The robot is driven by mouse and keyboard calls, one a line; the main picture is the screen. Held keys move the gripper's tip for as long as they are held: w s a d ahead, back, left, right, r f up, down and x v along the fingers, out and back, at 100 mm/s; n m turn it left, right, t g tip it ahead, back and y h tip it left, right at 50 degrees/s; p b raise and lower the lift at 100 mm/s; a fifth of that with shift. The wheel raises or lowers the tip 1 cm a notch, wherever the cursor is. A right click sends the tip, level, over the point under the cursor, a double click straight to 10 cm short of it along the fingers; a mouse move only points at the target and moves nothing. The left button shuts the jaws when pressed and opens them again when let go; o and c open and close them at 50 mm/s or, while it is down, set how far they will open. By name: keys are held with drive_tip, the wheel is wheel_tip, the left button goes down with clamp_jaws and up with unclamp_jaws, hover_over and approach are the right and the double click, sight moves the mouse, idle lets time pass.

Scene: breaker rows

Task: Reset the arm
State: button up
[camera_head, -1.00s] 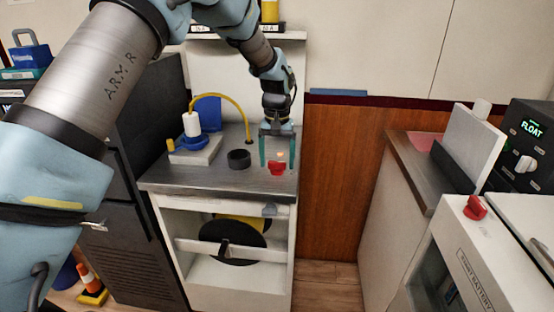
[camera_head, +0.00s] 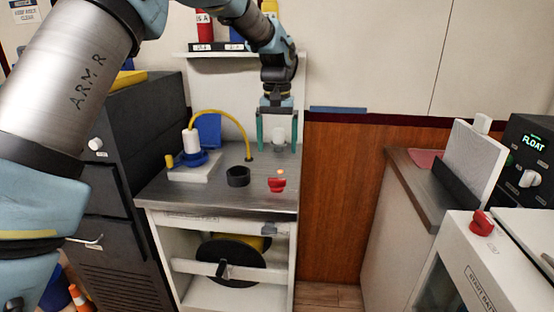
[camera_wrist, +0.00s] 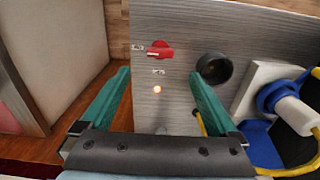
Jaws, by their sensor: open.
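My gripper (camera_head: 277,138) is open and empty, its two green fingers pointing down above the back right of the grey metal counter (camera_head: 215,196). A red knob (camera_head: 277,184) on the counter stands below and in front of the fingers, apart from them. In the wrist view the red knob (camera_wrist: 158,50) lies beyond the fingertips, between them, with a small lit lamp (camera_wrist: 157,89) nearer to the gripper (camera_wrist: 160,78). My arm crosses the upper left of the head view.
A black ring-shaped cup (camera_head: 238,177) and a white block with a blue and white fitting (camera_head: 194,160) sit left of the knob. A yellow hose (camera_head: 222,113) arches behind. A shelf (camera_head: 222,54) with bottles hangs above. A panel reading FLOAT (camera_head: 533,142) is at right.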

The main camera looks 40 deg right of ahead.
drive_tip(key=shift+r, duration=0.3)
drive_tip(key=w+a+f+n, duration=0.15)
drive_tip(key=w+a, duration=0.25)
drive_tip(key=a, duration=1)
drive_tip(key=w+a+n, duration=0.3)
drive_tip(key=a, duration=1.1)
drive_tip(key=s+a+f+n, duration=0.1)
drive_tip(key=s+a, duration=0.4)
drive_tip(key=a, duration=0.5)
drive_tip(key=s+a+f+n+t, duration=0.1)
drive_tip(key=s+a+f+n, duration=0.1)
drive_tip(key=a, duration=0.8)
drive_tip(key=s+f, duration=0.1)
drive_tip(key=s, duration=0.1)
drive_tip(key=shift+s+t, duration=0.3)
drive_tip(key=shift+s, duration=0.1)
drive_tip(key=shift+a, duration=0.1)
